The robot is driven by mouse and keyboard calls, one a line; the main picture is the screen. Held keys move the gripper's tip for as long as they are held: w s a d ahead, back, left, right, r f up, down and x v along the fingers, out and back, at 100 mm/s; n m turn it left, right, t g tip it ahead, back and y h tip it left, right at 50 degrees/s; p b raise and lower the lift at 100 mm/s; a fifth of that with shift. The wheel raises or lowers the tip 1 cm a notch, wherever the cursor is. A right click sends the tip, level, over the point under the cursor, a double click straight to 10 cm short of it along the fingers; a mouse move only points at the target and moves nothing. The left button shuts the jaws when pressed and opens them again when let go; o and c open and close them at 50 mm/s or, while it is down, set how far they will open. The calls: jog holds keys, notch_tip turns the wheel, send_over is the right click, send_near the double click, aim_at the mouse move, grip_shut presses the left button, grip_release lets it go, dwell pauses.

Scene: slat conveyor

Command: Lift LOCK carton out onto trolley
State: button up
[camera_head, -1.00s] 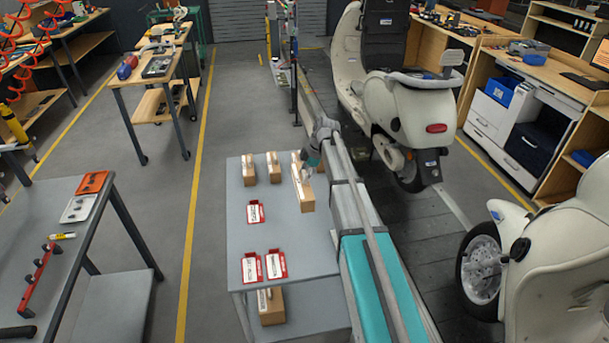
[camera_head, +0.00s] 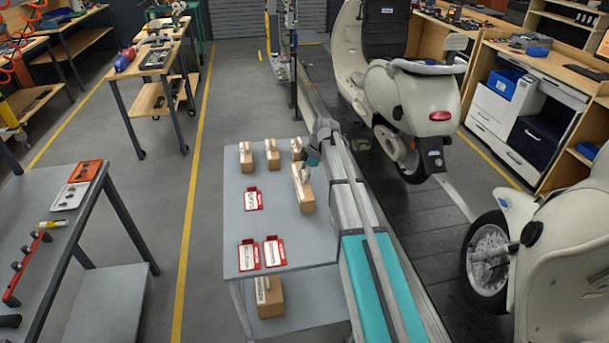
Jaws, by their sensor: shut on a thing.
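My gripper (camera_head: 309,165) reaches in from the conveyor side, at the right edge of the grey trolley top (camera_head: 285,222). It is shut on a brown carton (camera_head: 307,197) with a pale strip on top. The carton is at the trolley's right side; I cannot tell whether its underside touches the top. The fingertips are too small to make out. Three similar cartons stand along the far edge: left (camera_head: 247,160), middle (camera_head: 273,161) and right (camera_head: 296,150). Another carton (camera_head: 269,300) is lower down, under the trolley top. No lettering on the cartons is readable.
Three red trays with white cards lie on the trolley: one mid-top (camera_head: 253,199), two in front (camera_head: 249,255) (camera_head: 274,252). The conveyor (camera_head: 372,270) runs along the trolley's right side, with pale scooters beyond.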

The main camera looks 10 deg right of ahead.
jog(key=shift+f+b, duration=0.55)
jog(key=shift+f, duration=0.25)
jog(key=shift+f+b, duration=0.6)
dwell(0.9)
dwell(0.4)
jog(key=o, duration=1.3)
jog(key=shift+r, duration=0.1)
